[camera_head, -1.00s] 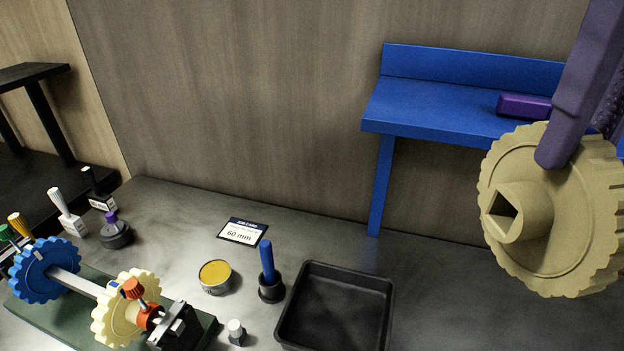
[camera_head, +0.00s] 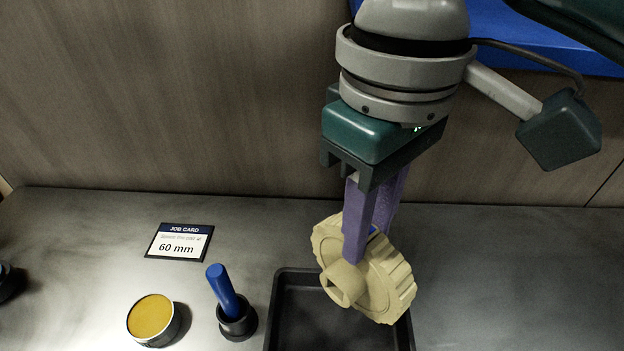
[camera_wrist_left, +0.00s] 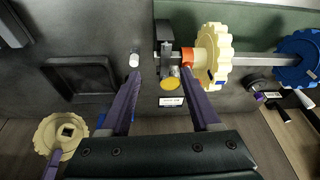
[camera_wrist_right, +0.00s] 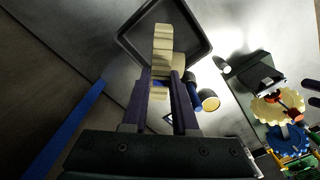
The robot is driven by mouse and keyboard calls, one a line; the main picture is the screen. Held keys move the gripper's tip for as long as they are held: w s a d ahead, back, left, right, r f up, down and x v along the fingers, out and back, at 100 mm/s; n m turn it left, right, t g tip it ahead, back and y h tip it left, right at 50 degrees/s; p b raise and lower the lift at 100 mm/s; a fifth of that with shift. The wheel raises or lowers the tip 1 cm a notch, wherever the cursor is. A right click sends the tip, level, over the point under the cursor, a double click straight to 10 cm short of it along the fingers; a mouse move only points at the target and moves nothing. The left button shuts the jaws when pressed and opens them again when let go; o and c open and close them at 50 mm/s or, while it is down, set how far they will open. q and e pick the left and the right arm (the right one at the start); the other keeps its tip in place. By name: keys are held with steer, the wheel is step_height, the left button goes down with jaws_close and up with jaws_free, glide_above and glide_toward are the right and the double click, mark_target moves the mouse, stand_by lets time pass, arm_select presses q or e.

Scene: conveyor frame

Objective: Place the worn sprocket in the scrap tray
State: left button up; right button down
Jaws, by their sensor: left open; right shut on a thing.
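The worn sprocket (camera_head: 375,283), tan with a square-bored hub, hangs tilted from my right gripper (camera_head: 368,242), whose purple fingers are shut on it. In the head view it overlaps the back right part of the black scrap tray (camera_head: 277,312) and hides some of its rim. The right wrist view shows the sprocket (camera_wrist_right: 162,45) edge-on against the tray (camera_wrist_right: 127,40); the gap in height is hard to judge. The left wrist view shows the sprocket (camera_wrist_left: 62,132) apart from the tray (camera_wrist_left: 50,72). My left gripper (camera_wrist_left: 160,80) is open and empty, outside the head view.
Left of the tray stand a blue-handled tool in a black cup (camera_head: 228,303) and a yellow-topped tin (camera_head: 152,318). A job card (camera_head: 180,242) lies behind. A shaft carries cream (camera_wrist_left: 212,55) and blue (camera_wrist_left: 298,58) sprockets. The bench right of the tray is clear.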

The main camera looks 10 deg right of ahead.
mark_target(356, 281)
step_height(356, 281, down, 9)
steer(key=shift+f+b, duration=0.1)
steer(key=shift+b, duration=0.55)
arm_select(q)
steer(key=shift+a+f+b, duration=0.2)
steer(key=shift+f+b, duration=0.25)
steer(key=shift+f, duration=0.75)
arm_select(e)
steer(key=shift+w+f, duration=0.1)
steer(key=shift+f, duration=1.85)
arm_select(q)
steer(key=shift+f, duration=0.1)
arm_select(e)
steer(key=shift+f, duration=0.1)
arm_select(q)
steer(key=shift+d, duration=0.15)
arm_select(e)
steer(key=c, duration=0.7)
jaws_free()
arm_select(q)
steer(key=shift+w, duration=0.1)
